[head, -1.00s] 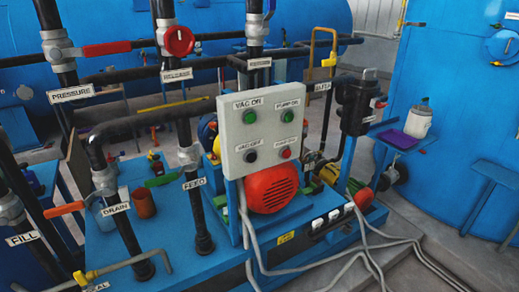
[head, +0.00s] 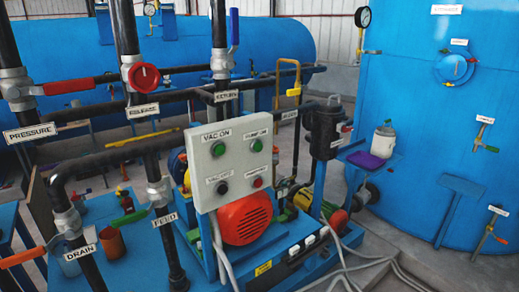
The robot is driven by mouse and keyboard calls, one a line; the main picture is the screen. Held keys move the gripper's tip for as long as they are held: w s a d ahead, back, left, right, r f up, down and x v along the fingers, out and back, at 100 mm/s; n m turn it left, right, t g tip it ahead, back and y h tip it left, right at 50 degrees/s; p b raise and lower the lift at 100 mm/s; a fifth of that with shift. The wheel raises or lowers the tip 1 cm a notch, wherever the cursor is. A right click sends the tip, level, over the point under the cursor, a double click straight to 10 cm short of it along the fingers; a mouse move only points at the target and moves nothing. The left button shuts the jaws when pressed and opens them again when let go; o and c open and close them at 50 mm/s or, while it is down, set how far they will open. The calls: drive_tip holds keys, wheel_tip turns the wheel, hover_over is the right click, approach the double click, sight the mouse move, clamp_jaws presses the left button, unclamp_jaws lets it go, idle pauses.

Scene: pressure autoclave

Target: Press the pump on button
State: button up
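The grey control panel (head: 232,163) stands near the middle of the head view, above a red motor (head: 245,219). It carries two green buttons on top and a black and a red one below. The pump on button (head: 256,146) is the green one at the top right, under a label that is hard to read now but reads PUMP ON in the earlier frame. The VAC ON button (head: 218,149) is the green one to its left. The black button (head: 222,187) and the red button (head: 258,182) sit below. My gripper is not in view.
Dark vertical pipes stand left of the panel, with a red round valve (head: 143,76) and orange-red lever handles (head: 68,86). A black filter housing (head: 324,131) stands right of the panel. A large blue vessel (head: 440,130) fills the right side. Grey cables run across the floor below.

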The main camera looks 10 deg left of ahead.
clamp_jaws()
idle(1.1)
